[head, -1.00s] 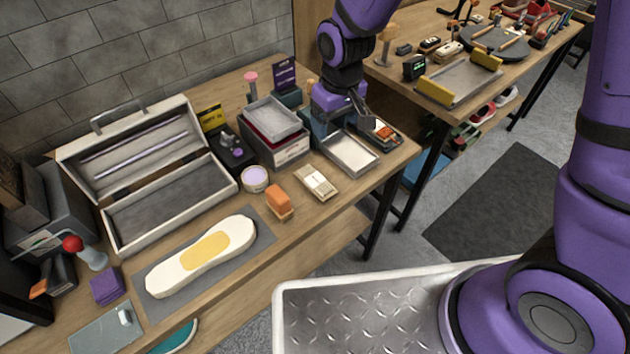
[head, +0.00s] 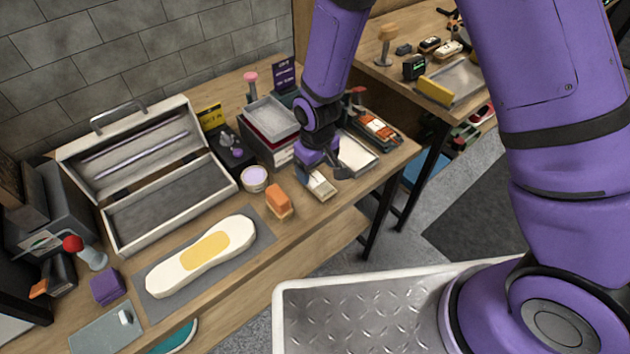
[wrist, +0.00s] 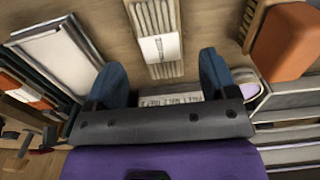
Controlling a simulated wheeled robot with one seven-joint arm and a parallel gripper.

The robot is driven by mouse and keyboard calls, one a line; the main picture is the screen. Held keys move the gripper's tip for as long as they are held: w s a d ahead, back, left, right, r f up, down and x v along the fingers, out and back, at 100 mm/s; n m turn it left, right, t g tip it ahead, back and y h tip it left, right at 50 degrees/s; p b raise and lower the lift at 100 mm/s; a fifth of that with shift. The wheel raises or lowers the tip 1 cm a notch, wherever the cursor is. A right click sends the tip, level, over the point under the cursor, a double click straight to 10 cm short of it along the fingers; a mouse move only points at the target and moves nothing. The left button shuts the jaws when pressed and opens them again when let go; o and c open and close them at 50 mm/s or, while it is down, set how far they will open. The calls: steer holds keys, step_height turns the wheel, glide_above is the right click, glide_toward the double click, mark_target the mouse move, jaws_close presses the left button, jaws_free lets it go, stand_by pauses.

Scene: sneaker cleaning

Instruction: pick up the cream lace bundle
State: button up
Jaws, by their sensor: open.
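The cream lace bundle (wrist: 157,68), a flat set of pale strands with a white paper band, lies on the wooden bench. In the wrist view it runs up from between my fingers to the top edge. My gripper (wrist: 161,72) is open, its two blue fingers on either side of the bundle's near part and apart from it. In the head view my gripper (head: 326,178) is over the bundle (head: 321,188), hiding part of it. I cannot tell the height of the fingertips above the bench.
An orange block (head: 279,200) stands left of the bundle, with a round lavender tub (head: 254,179) behind it. A sneaker sole (head: 175,273) lies on a grey mat further left.

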mark_target(315, 179)
steer(key=shift+w+a+f, duration=0.1)
steer(key=shift+w+f, duration=0.1)
steer(key=shift+f, duration=1.1)
steer(key=shift+w+a+f, duration=0.1)
steer(key=shift+w+f, duration=0.05)
steer(key=shift+f, duration=1.1)
steer(key=shift+c, duration=0.4)
steer(key=c, duration=0.8)
steer(key=shift+r, duration=0.1)
